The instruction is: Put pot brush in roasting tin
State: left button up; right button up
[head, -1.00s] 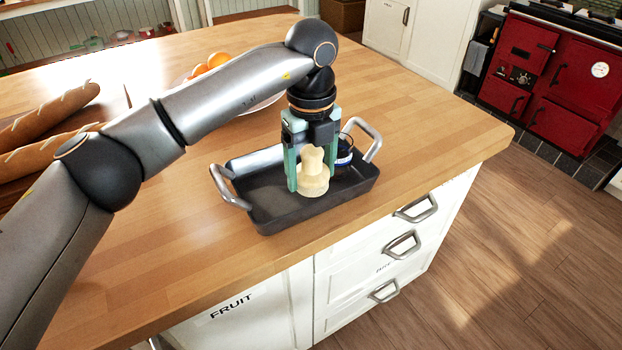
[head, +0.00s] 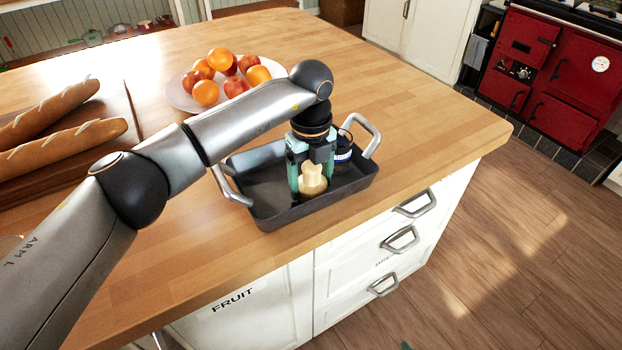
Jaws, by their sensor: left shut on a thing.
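The pot brush (head: 312,180) is a pale, cream-coloured knob-shaped thing, upright between the fingers of my left gripper (head: 311,178). The gripper points down and is shut on it. Brush and fingertips are inside the dark roasting tin (head: 270,210), between its two raised metal handles. I cannot tell whether the brush touches the tin's floor. My right gripper is not in view.
A plate (head: 181,97) of oranges and red fruit stands behind my arm. Bread loaves (head: 60,148) lie on a board at the left. The counter's right part is clear.

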pick_arm(q)
jog(key=o, duration=1.3)
jog(key=shift+f, duration=0.1)
jog(key=shift+r, duration=0.65)
notch_tip(320, 180, up, 11)
jog(key=shift+r+b, duration=0.1)
jog(key=shift+b, duration=0.2)
